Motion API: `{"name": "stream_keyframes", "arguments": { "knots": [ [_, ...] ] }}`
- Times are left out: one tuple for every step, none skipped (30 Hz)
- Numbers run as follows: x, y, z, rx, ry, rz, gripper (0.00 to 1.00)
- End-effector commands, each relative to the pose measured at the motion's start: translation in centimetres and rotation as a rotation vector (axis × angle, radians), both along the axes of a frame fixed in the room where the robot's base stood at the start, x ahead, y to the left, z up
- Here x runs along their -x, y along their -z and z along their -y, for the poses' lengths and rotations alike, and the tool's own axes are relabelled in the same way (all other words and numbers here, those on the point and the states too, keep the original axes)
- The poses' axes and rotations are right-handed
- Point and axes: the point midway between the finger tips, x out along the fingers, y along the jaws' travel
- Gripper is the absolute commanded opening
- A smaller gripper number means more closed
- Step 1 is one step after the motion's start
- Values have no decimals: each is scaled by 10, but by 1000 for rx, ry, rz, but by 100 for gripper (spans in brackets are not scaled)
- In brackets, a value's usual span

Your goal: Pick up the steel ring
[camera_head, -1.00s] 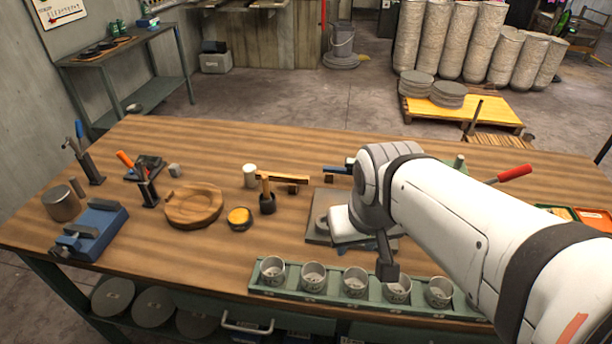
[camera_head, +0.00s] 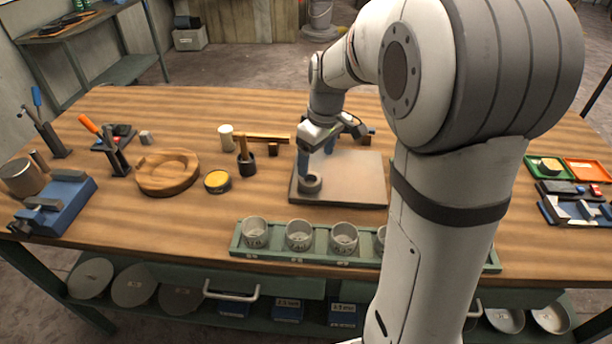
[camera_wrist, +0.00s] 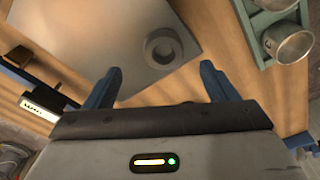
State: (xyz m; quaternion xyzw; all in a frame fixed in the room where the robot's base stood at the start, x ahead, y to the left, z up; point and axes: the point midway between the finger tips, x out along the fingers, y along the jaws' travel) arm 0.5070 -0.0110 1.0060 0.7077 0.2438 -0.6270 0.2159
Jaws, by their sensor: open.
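The steel ring (camera_head: 310,185) is a small grey ring lying near the left front corner of a flat grey plate (camera_head: 355,180). In the wrist view, the ring (camera_wrist: 162,50) lies beyond my fingertips, close to midway between them, near a corner of the plate (camera_wrist: 90,35). My gripper (camera_head: 318,160) is open, with blue fingers, above the left part of the plate. The gripper (camera_wrist: 161,69) also shows at the bottom of the wrist view, with nothing between its fingers. In the head view one finger partly overlaps the ring; I cannot tell the exact gap.
A green rack with metal cups (camera_head: 298,235) stands in front of the plate. A yellow-topped tin (camera_head: 217,181), a wooden dish (camera_head: 168,172) and a mallet (camera_head: 245,155) are to the left. Coloured trays (camera_head: 588,170) are at the right. Bare wood lies between tin and plate.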

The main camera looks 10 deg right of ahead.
Motion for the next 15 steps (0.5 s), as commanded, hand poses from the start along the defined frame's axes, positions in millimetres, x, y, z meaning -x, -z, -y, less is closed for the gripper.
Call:
{"name": "stream_keyframes", "arguments": {
  "knots": [
    [-1, 6, -1, 0, -2, -3, 79],
    [-1, 9, -1, -1, -3, -3, 79],
    [-1, 14, -2, -1, -3, -3, 79],
    [-1, 17, -2, -1, -3, -3, 79],
    [-1, 20, -3, 0, -3, -4, 79],
    [-2, 24, -4, -1, -3, -3, 79],
    [-2, 28, -5, 0, -3, -3, 79],
    [-3, 31, -6, -1, -3, -3, 79],
    [-3, 37, -8, 0, -3, -4, 79],
    [-3, 42, -9, 0, -3, -5, 79],
    [-3, 47, -10, 0, -2, -5, 79],
    [-4, 53, -12, 0, -2, -4, 79],
    [-5, 57, -11, -1, -2, -5, 79],
    [-5, 61, -12, -1, -1, -3, 79],
    [-6, 65, -12, 0, -1, -3, 79]
  ]
}}
